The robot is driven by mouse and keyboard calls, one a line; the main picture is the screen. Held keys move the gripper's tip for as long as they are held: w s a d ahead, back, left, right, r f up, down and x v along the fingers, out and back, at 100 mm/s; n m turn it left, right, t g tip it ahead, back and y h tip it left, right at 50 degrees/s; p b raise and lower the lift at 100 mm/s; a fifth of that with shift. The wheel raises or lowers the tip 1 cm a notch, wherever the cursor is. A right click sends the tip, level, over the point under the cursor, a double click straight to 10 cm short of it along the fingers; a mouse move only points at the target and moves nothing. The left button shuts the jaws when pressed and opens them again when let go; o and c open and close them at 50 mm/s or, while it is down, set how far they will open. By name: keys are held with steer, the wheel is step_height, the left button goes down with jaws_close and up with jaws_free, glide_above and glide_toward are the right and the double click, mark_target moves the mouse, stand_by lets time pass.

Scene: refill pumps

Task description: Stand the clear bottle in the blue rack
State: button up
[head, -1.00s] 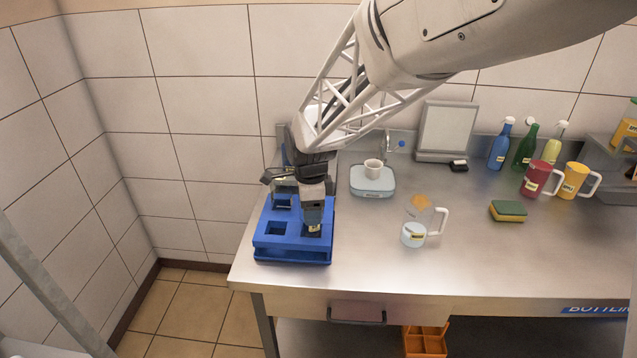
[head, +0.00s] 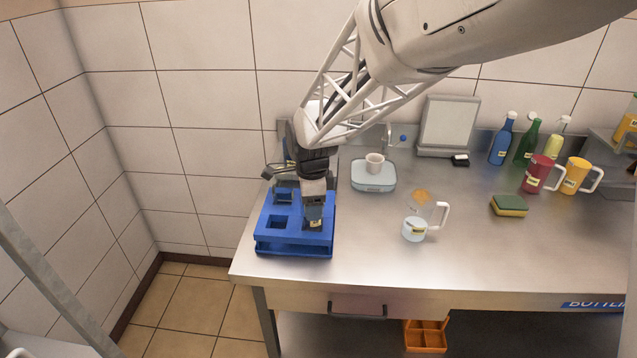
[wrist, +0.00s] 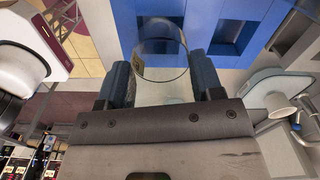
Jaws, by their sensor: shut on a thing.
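The blue rack (head: 265,248) stands at the left end of the steel counter, with an empty square socket (head: 277,222) at its front left. My gripper (head: 314,212) points down over the rack's front right part. It is shut on the clear bottle (head: 315,224), whose small yellow label shows just below the fingers. In the wrist view the see-through bottle (wrist: 160,60) sits between the two dark fingers (wrist: 163,85), with the blue rack (wrist: 205,12) behind it. The fingers hide much of the bottle. I cannot tell whether its base is inside a socket.
A clear jug (head: 415,229) with a white handle is nearer the front. A sponge (head: 509,206), mugs and coloured bottles are farther right. The counter between is clear.

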steer(key=shift+f, duration=0.45)
stand_by(0.4)
steer(key=o, duration=1.2)
steer(key=shift+r, duration=0.15)
steer(key=shift+r, duration=4.35)
